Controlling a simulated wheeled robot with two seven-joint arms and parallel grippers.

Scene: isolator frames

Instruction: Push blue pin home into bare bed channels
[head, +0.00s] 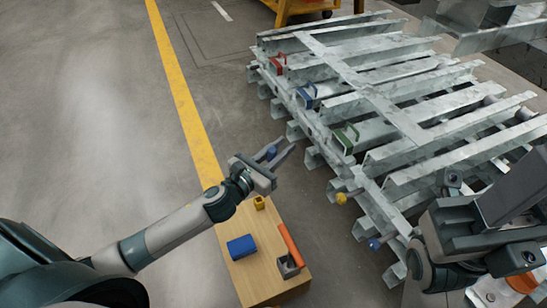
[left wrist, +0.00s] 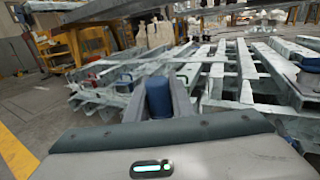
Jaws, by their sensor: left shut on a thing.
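My left gripper (head: 280,155) is shut on a blue pin (head: 271,152), held in the air between the wooden bench and the steel bed (head: 312,118). The pin's blue end also shows upright between the fingers in the left wrist view (left wrist: 158,98); its lower part is hidden. A second blue-headed pin (head: 375,244) sticks out of the bed's near edge at lower right, and a yellow-headed pin (head: 341,198) sticks out farther up. Bare channels lie around these two. My right gripper (head: 450,225) is at the right, over the bed's near end; its jaws are unclear.
Frames with red (head: 278,64), blue (head: 306,95) and green (head: 345,138) handles sit on the bed. The wooden bench (head: 262,285) holds a blue cylinder (head: 241,247), a yellow block (head: 259,202) and an orange-handled hammer (head: 289,250). Open floor lies left of the yellow line.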

